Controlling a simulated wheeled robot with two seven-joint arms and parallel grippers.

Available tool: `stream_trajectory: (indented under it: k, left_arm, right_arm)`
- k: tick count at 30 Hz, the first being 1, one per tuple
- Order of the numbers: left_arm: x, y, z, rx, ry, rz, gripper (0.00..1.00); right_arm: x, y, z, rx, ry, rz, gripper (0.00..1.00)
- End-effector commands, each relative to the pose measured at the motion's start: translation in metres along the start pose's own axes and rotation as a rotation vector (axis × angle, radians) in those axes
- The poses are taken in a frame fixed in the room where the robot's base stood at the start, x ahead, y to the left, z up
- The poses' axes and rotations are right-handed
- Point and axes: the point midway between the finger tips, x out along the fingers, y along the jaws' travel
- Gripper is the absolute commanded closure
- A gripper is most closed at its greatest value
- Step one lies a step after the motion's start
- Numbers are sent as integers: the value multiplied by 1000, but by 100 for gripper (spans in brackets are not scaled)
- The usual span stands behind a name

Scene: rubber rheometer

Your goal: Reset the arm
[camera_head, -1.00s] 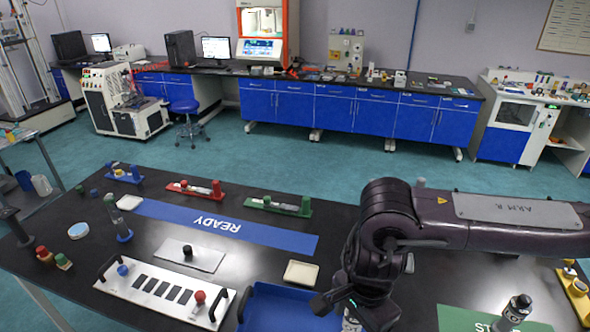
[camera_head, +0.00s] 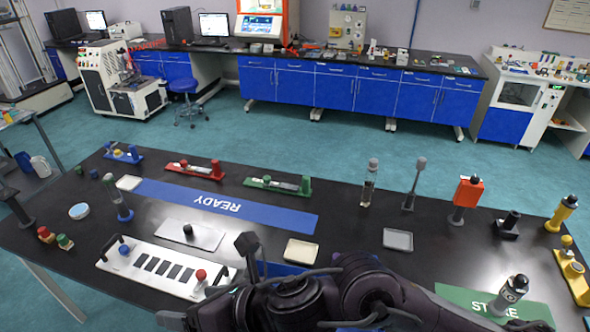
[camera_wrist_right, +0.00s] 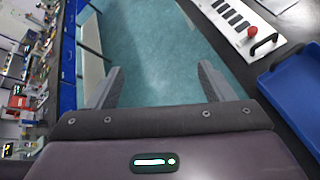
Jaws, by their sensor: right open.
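My right arm (camera_head: 350,295) lies low across the front middle of the black table in the head view, folded near the bottom edge. In the right wrist view my right gripper (camera_wrist_right: 160,67) has its two grey fingers wide apart, with nothing between them. Past the fingers I see the teal floor. In the head view the gripper's fingers cannot be made out clearly. My left gripper does not show.
The arm covers much of the blue tray (camera_wrist_right: 296,92). A white panel with a red knob (camera_head: 201,275) stands close left of it. A glass cylinder (camera_head: 367,188), an orange device (camera_head: 466,194) and a grey dish (camera_head: 398,239) stand right of centre.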

Motion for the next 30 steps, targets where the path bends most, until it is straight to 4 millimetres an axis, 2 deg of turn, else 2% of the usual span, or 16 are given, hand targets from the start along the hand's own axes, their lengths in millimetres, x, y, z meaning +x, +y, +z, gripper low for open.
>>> stream_trajectory:
  k: [1, 2, 5, 6, 8, 10, 11, 12, 14, 16, 19, 24, 25, 30]
  left_arm:
    - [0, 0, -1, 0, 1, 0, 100]
    - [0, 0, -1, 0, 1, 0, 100]
    - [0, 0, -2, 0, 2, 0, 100]
    - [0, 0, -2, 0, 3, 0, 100]
    - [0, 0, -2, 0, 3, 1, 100]
    - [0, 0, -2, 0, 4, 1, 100]
    - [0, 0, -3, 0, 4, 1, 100]
    - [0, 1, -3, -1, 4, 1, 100]
    - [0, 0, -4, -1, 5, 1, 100]
    - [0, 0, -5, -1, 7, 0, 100]
    - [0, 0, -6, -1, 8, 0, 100]
    - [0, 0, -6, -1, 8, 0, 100]
    - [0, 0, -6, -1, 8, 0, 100]
    - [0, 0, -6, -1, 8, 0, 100]
  right_arm:
    - [-4, 0, 12, 200, -74, -6, 25]
    - [-8, -3, 21, 321, -119, -16, 25]
    - [-24, -29, 41, 737, -262, -58, 25]
    - [-32, -44, 44, 909, -319, -79, 25]
    - [-46, -70, 43, 1169, -401, -116, 25]
    - [-64, -104, 32, 1474, -502, -169, 25]
    - [-73, -119, 24, 1605, -547, -195, 25]
    - [-85, -139, 10, 1779, -609, -235, 25]
    - [-103, -166, -17, 2028, -708, -299, 25]
    - [-124, -191, -51, 2275, -821, -379, 25]
    - [-149, -211, -94, 2533, -967, -478, 25]
    - [-184, -226, -157, 2832, -1192, -630, 25]
    - [-189, -226, -166, -2779, 1191, 632, 25]
    - [-220, -225, -219, -2449, 1172, 644, 25]
